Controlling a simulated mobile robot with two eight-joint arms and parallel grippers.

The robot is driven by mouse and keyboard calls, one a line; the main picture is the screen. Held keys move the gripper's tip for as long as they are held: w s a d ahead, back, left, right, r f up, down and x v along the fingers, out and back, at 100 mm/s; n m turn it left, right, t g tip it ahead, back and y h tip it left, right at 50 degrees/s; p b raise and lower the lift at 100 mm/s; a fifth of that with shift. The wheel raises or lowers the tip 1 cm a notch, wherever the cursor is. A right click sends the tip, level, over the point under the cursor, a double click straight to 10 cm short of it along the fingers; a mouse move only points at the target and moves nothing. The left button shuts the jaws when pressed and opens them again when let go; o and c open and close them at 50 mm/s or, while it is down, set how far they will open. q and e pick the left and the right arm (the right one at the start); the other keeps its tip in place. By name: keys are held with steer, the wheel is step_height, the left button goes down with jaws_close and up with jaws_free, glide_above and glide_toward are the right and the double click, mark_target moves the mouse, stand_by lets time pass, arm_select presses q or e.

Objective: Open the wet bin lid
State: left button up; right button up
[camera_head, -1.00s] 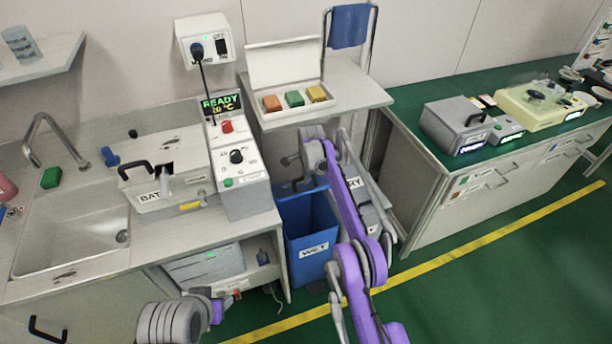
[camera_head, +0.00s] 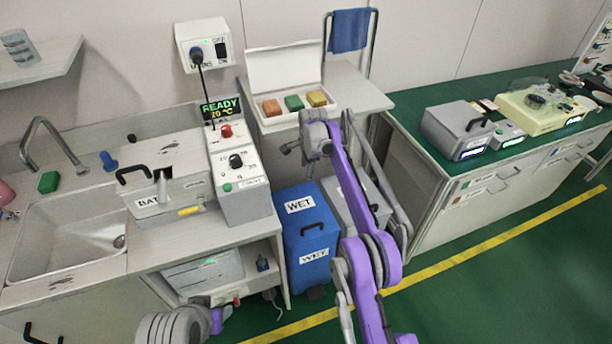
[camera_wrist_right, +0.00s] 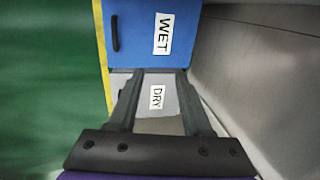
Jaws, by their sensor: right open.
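In the right wrist view the lid (camera_wrist_right: 138,35) shows at the top, handle on the left. My right gripper (camera_head: 298,158) is open and empty above the bins, apart from the lid. In the wrist view its fingers (camera_wrist_right: 158,78) point toward the bins, with the DRY label seen between them.
The grey dry bin (camera_head: 342,203) stands just right of the wet bin, partly behind my right arm. A shelf (camera_head: 355,90) with colored blocks overhangs the bins. The sink cabinet is close on the left. Green floor (camera_head: 480,290) in front is clear.

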steer(key=shift+s+r, duration=0.15)
steer(key=shift+r, duration=0.85)
